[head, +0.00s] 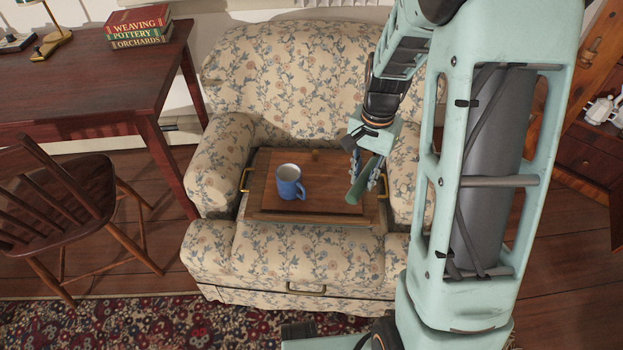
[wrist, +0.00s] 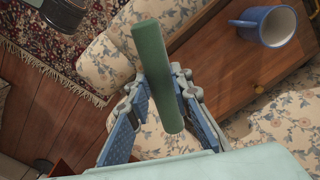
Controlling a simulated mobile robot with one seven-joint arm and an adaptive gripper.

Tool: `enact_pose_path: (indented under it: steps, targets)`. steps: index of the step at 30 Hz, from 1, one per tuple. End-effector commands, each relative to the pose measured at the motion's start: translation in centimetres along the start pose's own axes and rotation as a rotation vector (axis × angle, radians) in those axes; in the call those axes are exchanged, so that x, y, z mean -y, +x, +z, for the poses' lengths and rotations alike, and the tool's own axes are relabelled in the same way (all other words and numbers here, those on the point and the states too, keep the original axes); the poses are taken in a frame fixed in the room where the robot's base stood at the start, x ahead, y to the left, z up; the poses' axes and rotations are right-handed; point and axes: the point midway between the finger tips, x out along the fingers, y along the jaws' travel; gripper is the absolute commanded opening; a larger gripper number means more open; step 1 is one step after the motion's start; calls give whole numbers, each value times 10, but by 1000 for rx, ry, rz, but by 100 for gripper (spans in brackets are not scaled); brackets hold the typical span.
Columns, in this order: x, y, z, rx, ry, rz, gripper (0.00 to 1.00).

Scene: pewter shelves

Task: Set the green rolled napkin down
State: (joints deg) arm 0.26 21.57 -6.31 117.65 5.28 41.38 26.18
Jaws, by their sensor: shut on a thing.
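The green rolled napkin (head: 359,190) is held by my gripper (head: 367,180) at the right part of a wooden tray (head: 262,216) on the armchair. In the wrist view the napkin (wrist: 152,70) is a plain green roll between the two blue-padded fingers of my gripper (wrist: 158,92), which are shut on it. The napkin is tilted in the head view. I cannot tell whether its lower end touches the tray.
The tray lies across the floral armchair (head: 290,50). A desk (head: 80,85) with books and a chair (head: 60,205) are at the left. The tray's front middle is bare.

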Motion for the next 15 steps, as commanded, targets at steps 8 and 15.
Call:
enact_pose_path:
  steps: [8,15]
  targets:
    - [-25,42,0,-17,293,13,0]
    - [21,69,-24,-18,297,13,0]
